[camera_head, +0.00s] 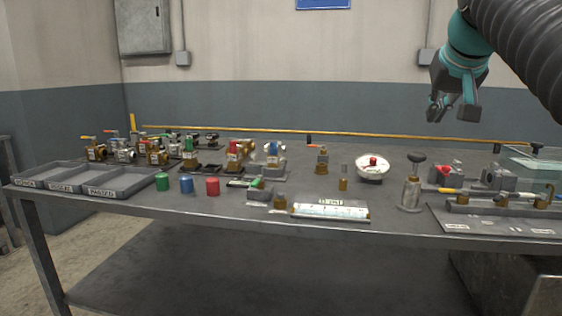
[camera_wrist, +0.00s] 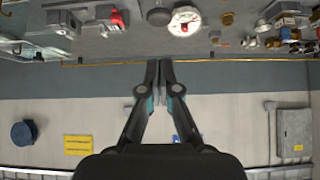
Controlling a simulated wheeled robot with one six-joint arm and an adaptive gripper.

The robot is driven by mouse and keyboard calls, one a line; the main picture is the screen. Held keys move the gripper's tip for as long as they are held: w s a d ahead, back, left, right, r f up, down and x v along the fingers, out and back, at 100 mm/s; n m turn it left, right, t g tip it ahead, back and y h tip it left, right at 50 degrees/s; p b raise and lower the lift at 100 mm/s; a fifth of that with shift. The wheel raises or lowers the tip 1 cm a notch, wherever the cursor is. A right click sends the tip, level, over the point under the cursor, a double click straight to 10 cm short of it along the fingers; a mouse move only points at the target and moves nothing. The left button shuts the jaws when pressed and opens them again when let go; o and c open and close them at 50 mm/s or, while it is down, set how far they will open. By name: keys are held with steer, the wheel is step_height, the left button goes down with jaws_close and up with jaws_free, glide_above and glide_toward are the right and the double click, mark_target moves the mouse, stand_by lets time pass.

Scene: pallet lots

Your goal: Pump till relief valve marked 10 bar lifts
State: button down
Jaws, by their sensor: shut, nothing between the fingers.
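My gripper (camera_head: 453,112) is raised high at the right, well above the bench and touching nothing. In the wrist view its fingers (camera_wrist: 159,64) are together and empty. A metal pump-like body (camera_head: 410,193) with a black top knob (camera_head: 416,158) stands upright on the bench at right of centre. A round white gauge (camera_head: 370,174) with a red centre lies to its left and also shows in the wrist view (camera_wrist: 184,30). A brass valve (camera_head: 322,158) stands further left. Several valves with coloured handles, including a red one (camera_head: 234,150), stand left of centre. Their markings are too small to read.
Grey labelled trays (camera_head: 123,184) sit at the bench's left end. Green, blue (camera_head: 186,185) and red cups stand near the front edge. A brass-fitted manifold (camera_head: 490,208) and a clear tank (camera_head: 535,170) fill the right end. A yellow pipe (camera_head: 300,131) runs along the back.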

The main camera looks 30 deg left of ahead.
steer(key=s+d+f+m+g, duration=0.1)
steer(key=s+d+f, duration=0.4)
steer(key=s+f, duration=0.5)
steer(key=s+d+f+m+g+h, duration=0.1)
steer(key=s+d+f, duration=0.5)
steer(key=s+f, duration=0.4)
steer(key=s+d+f+m+g+h, duration=0.1)
steer(key=s+d+f, duration=0.5)
steer(key=f, duration=1.1)
steer(key=s, duration=0.3)
steer(key=shift+s, duration=0.4)
